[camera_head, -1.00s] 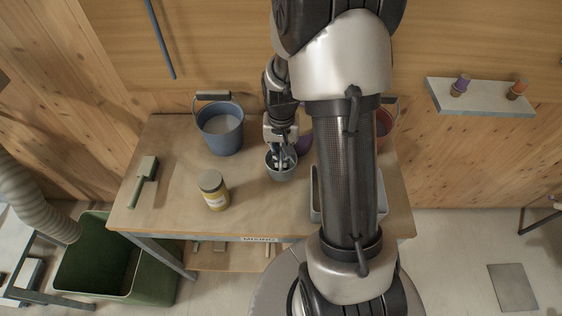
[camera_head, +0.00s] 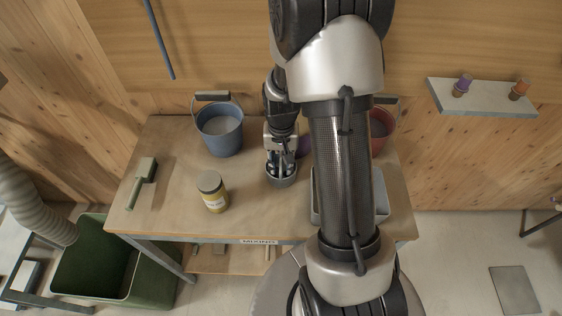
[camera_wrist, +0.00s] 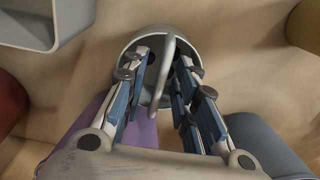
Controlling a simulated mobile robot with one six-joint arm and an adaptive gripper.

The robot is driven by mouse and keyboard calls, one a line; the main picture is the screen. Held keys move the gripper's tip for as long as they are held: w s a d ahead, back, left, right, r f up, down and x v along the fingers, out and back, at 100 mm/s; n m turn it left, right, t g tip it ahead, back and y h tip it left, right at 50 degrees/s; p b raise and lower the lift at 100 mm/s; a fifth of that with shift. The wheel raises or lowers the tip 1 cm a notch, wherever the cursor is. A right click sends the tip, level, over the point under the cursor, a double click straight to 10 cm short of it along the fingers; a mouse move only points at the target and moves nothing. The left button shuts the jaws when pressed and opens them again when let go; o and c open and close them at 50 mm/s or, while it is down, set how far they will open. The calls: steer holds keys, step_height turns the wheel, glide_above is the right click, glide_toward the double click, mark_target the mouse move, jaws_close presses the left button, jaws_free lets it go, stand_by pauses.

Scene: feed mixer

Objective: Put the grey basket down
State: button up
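The grey basket (camera_wrist: 128,41) is a small round pail with an arched handle (camera_wrist: 166,62), seen from above in the wrist view. In the head view the basket (camera_head: 282,181) is upright at the middle of the workbench, partly hidden by my gripper (camera_head: 281,165). In the wrist view my gripper (camera_wrist: 163,72) has its fingers on either side of the handle, reaching into the basket's mouth. Gaps show between the handle and the fingers, so they look open around it. The basket looks to be at the bench top; its underside is hidden.
On the workbench (camera_head: 245,215) stand a blue bucket (camera_head: 219,133), a yellow jar (camera_head: 213,195), a green-handled brush (camera_head: 143,180), a red bucket (camera_head: 381,130) and a grey tray (camera_head: 381,195). A purple thing (camera_wrist: 138,133) is close beside my gripper. Bare bench lies left of the basket.

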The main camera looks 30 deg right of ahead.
step_height(320, 180, up, 12)
steer(key=p, duration=0.4)
steer(key=s+a+r+n+t, duration=0.1)
steer(key=s+a+r, duration=0.15)
steer(key=r, duration=0.35)
steer(key=s+a+r+n+t, duration=0.1)
steer(key=s+a+r+n, duration=0.1)
steer(key=a+r, duration=0.3)
steer(key=s+a+r+n+t, duration=0.1)
steer(key=s+a+r+n, duration=0.1)
steer(key=s, duration=0.4)
steer(key=s+a+r+n+t, duration=0.1)
steer(key=s+a+r, duration=0.3)
steer(key=s, duration=0.2)
steer(key=shift+s+r+n+t, duration=0.15)
steer(key=shift+r+n+t, duration=0.15)
steer(key=shift+r+n, duration=0.1)
steer(key=shift+o, duration=0.8)
